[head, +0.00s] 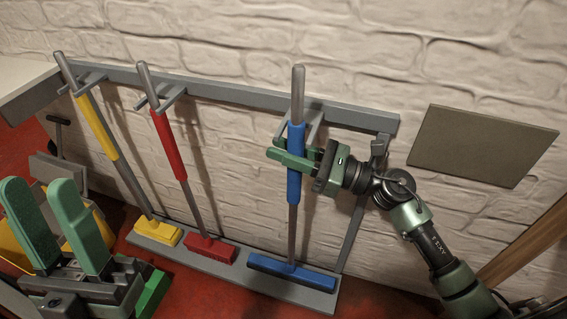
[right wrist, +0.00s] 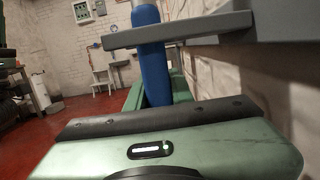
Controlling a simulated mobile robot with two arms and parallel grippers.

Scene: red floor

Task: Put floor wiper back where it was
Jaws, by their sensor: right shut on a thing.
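The blue floor wiper (head: 295,190) stands nearly upright at the right end of the grey wall rack (head: 232,92). Its wide blue head (head: 290,273) is at the rack's bottom shelf; I cannot tell whether it bears on it. Its pole is in front of the right hook (head: 314,130); whether it sits inside the prongs is unclear. My right gripper (head: 285,152) is shut on the blue sleeve, just below the hook. The sleeve also shows in the right wrist view (right wrist: 153,60), beside a grey prong (right wrist: 180,32). My left gripper (head: 42,205) is open and empty at the lower left.
A yellow wiper (head: 98,130) and a red wiper (head: 169,145) hang in the rack to the left. A grey-brown panel (head: 482,145) is on the brick wall at right. A wooden post (head: 525,245) stands at the right edge. Red floor lies below.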

